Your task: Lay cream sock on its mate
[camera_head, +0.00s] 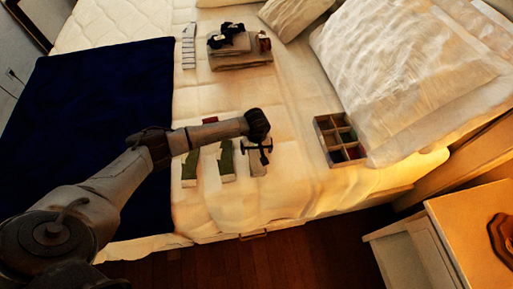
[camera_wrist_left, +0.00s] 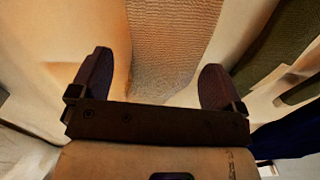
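My left gripper (camera_head: 258,147) is over the bed, above a pale cream sock (camera_head: 258,168) at the right end of a row of socks. In the left wrist view the gripper (camera_wrist_left: 158,62) is open, with its dark fingers spread apart. The cream ribbed sock (camera_wrist_left: 172,40) reaches down between the fingers, and neither finger visibly grips it. My arm and gripper cover part of the row, and I cannot make out a second cream sock. My right gripper is in neither view.
Green socks (camera_head: 226,163) lie just left of the gripper. A divided wooden box (camera_head: 340,138) stands to the right, by the pillows (camera_head: 405,75). Folded clothes (camera_head: 240,58) are farther back. A dark blue blanket (camera_head: 100,95) covers the bed's left side.

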